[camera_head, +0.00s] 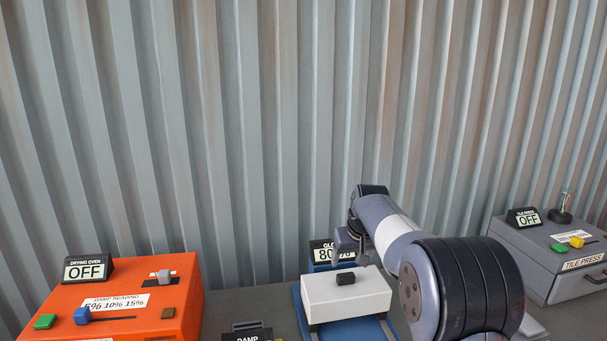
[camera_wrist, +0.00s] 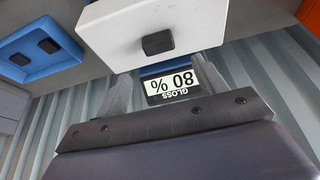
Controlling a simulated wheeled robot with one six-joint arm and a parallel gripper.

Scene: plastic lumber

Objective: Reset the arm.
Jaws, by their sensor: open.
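My arm reaches in from the lower right in the head view and bends down toward the gloss station. My gripper (camera_head: 350,246) is just behind the white block (camera_head: 346,294) with the dark knob (camera_head: 346,278). In the wrist view my gripper (camera_wrist: 167,68) has its two fingers spread, with nothing between them. The gloss display (camera_wrist: 172,84) shows upside down beyond the fingers and reads 80 %. The white block also shows there at the top (camera_wrist: 130,32). I cannot tell whether a finger touches it.
The white block sits over a blue base (camera_head: 307,312). An orange drying oven (camera_head: 190,310) with an OFF display stands left. A grey tile press (camera_head: 535,262), also OFF, stands right. A damp label (camera_head: 247,337) is cut off at the bottom. A corrugated wall (camera_head: 250,120) closes the back.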

